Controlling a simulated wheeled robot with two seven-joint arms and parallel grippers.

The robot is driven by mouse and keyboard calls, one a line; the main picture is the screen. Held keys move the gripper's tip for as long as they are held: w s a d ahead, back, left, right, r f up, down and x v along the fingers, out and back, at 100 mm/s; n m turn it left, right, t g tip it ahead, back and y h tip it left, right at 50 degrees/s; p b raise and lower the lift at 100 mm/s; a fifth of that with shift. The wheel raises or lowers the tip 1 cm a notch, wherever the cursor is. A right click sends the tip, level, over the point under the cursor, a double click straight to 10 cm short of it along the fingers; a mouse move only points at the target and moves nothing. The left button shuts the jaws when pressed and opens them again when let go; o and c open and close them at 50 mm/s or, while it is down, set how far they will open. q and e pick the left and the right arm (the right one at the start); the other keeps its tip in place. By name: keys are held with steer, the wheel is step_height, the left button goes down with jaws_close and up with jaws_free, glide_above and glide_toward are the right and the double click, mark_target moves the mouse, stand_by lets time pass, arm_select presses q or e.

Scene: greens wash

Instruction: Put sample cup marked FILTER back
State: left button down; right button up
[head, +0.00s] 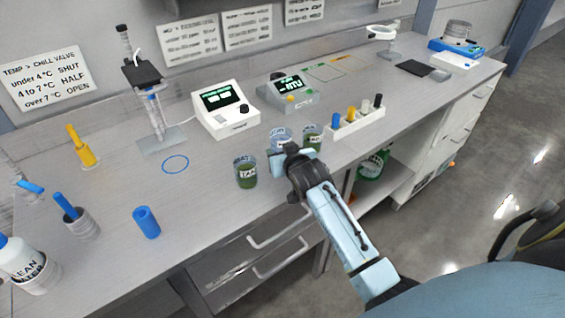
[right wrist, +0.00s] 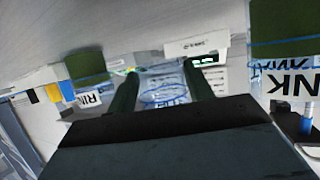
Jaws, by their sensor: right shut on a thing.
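My right gripper (head: 290,151) is shut on a clear cup (head: 279,137) with pale contents and a partly hidden label, at the bench's front edge. In the right wrist view, this cup (right wrist: 163,80) stands between the two dark fingers; only part of its lettering shows, so I cannot read FILTER in full. A cup with green contents (head: 246,174) stands to its left, and another green cup (head: 313,136) close to its right. I cannot tell whether the held cup touches the bench. An empty blue ring outline (head: 175,164) is drawn on the bench. My left gripper is out of view.
A white meter (head: 222,112) and a grey meter (head: 288,97) stand behind the cups. A white rack with coloured pieces (head: 357,124) is to the right. A stand (head: 152,110), a yellow piece (head: 81,147) and a blue cylinder (head: 146,222) are left. Bench around the ring is clear.

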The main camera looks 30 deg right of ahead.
steer(key=shift+f, duration=1.65)
steer(key=shift+f+b, duration=0.15)
steer(key=shift+b, duration=0.15)
steer(key=o, duration=1)
steer(key=shift+s+r, duration=0.2)
steer(key=shift+r, duration=0.05)
steer(key=p+v, duration=0.1)
steer(key=v, duration=1)
steer(key=shift+s+a+p, duration=0.15)
steer(key=shift+s+p, duration=0.15)
steer(key=shift+p, duration=0.1)
steer(key=shift+r, duration=0.1)
